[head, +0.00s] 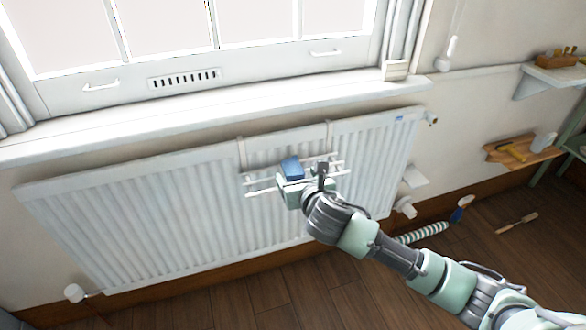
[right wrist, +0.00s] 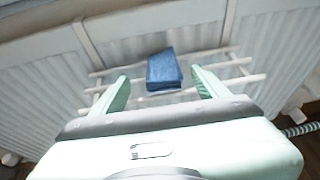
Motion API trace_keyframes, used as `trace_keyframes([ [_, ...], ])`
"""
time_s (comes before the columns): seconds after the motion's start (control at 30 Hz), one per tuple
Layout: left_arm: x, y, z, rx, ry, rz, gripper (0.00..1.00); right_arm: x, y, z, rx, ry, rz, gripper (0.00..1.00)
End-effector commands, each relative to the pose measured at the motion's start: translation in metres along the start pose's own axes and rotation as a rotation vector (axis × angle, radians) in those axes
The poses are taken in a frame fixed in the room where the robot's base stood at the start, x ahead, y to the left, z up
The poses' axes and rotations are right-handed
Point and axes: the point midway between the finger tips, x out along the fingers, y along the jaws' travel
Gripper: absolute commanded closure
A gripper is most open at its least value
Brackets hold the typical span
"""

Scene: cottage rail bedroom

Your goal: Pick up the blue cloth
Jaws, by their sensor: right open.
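The blue cloth (head: 292,167) is a small folded piece on a white rail rack (head: 262,192) that hangs on the front of the radiator. In the right wrist view the cloth (right wrist: 164,71) lies across the white bars (right wrist: 217,68), ahead of and between my two fingertips. My right gripper (right wrist: 160,88) is open, with a finger on either side of the cloth's line and no visible grip on it. In the head view my right gripper (head: 303,177) is at the rack, close to the cloth, and hides part of the rack. My left gripper is not in view.
The white radiator (head: 150,220) is under the window sill (head: 200,117). To the right are a wooden board (head: 522,152) on the wall, a striped roll (head: 422,233) and a brush (head: 517,223) on the floor. Wooden floor is open below the radiator.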

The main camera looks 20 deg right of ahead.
Motion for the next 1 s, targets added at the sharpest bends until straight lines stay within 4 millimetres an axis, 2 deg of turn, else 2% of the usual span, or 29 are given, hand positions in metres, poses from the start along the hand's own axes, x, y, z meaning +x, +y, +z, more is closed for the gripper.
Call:
trace_keyframes([
  [0.27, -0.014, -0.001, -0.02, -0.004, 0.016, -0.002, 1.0, 0.033, -0.002, -0.001, 0.004, 0.001, -0.001, 0.25],
  [0.5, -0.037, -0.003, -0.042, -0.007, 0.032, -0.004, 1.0, 0.067, -0.005, 0.002, 0.006, 0.002, 0.0, 0.25],
  [0.8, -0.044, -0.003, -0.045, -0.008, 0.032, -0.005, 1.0, 0.072, -0.005, 0.003, 0.005, 0.001, 0.002, 0.25],
  [0.83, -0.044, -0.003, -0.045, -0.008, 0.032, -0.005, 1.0, 0.072, -0.005, 0.003, 0.005, 0.002, 0.001, 0.28],
  [1.0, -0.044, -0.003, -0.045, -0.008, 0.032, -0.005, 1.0, 0.072, -0.005, 0.003, 0.005, 0.002, 0.001, 0.76],
])
